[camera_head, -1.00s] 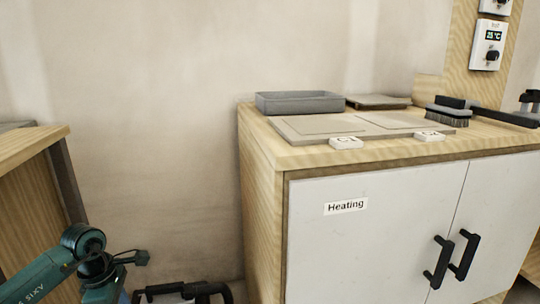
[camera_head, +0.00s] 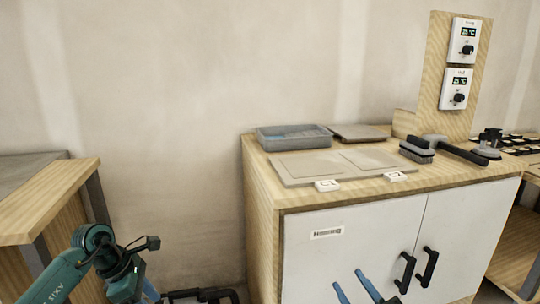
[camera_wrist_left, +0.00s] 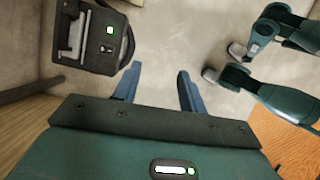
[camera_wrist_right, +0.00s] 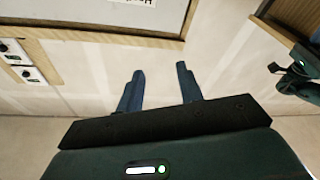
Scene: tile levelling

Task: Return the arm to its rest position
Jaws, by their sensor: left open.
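My right gripper (camera_head: 349,279) shows at the bottom of the head view as two blue fingers held apart, in front of the white cabinet doors. In the right wrist view its fingers (camera_wrist_right: 160,70) are spread with nothing between them. My left arm comes in at the lower left of the head view, bent, beside the cabinet and away from the worktop. In the left wrist view the left gripper (camera_wrist_left: 157,72) is open and empty above the pale floor. In the head view the left fingers are mostly cut off by the bottom edge.
A wooden cabinet (camera_head: 262,215) carries a grey tray (camera_head: 294,145) with something bluish inside, flat tiles (camera_head: 308,168), a brush (camera_head: 416,150) and a dark tool (camera_head: 462,152). Two dials (camera_head: 463,40) are on a post. A wooden table (camera_head: 68,205) stands left. The wall between is bare.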

